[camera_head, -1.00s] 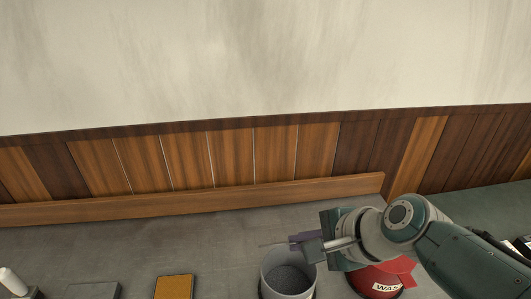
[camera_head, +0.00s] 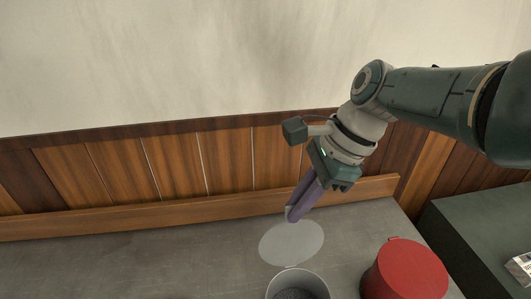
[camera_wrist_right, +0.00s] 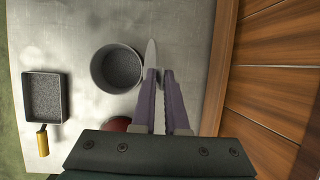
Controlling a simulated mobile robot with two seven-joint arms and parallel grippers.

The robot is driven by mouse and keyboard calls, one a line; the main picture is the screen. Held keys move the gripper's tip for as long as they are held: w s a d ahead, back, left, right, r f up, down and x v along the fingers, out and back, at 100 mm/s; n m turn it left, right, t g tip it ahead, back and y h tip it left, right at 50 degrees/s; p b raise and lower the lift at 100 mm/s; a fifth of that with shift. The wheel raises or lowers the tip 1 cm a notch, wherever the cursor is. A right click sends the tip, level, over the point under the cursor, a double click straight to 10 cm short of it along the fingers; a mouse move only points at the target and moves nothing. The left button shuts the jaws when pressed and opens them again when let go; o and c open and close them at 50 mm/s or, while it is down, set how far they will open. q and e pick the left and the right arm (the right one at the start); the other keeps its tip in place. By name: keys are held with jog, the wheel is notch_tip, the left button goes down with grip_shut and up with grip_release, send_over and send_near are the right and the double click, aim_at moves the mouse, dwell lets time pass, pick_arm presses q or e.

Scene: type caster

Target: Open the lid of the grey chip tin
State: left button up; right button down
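The grey chip tin (camera_head: 298,278) stands at the bottom of the head view, its top open and its speckled inside showing. It also shows from above in the wrist view (camera_wrist_right: 97,70). Its round grey lid (camera_head: 292,246) is off the opening, behind the tin toward the wall; in the wrist view the lid (camera_wrist_right: 151,50) appears nearly edge-on beside the rim. My right gripper (camera_head: 293,214) has purple fingers at the lid's upper edge. In the wrist view the fingers (camera_wrist_right: 160,74) are apart; whether they touch the lid is unclear. My left gripper is out of view.
A red container (camera_head: 405,272) stands right of the tin. In the wrist view a dark square pan (camera_wrist_right: 44,95) with a yellow handle lies left of the tin. A wooden backboard (camera_head: 150,220) runs along the wall. The counter left of the tin is clear in the head view.

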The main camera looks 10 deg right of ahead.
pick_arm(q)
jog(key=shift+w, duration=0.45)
pick_arm(e)
jog(key=shift+w, duration=0.5)
jog(key=c, duration=1)
grip_release()
jog(key=shift+c, duration=0.2)
pick_arm(q)
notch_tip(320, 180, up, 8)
jog(key=p, duration=0.8)
pick_arm(e)
jog(key=v, duration=1)
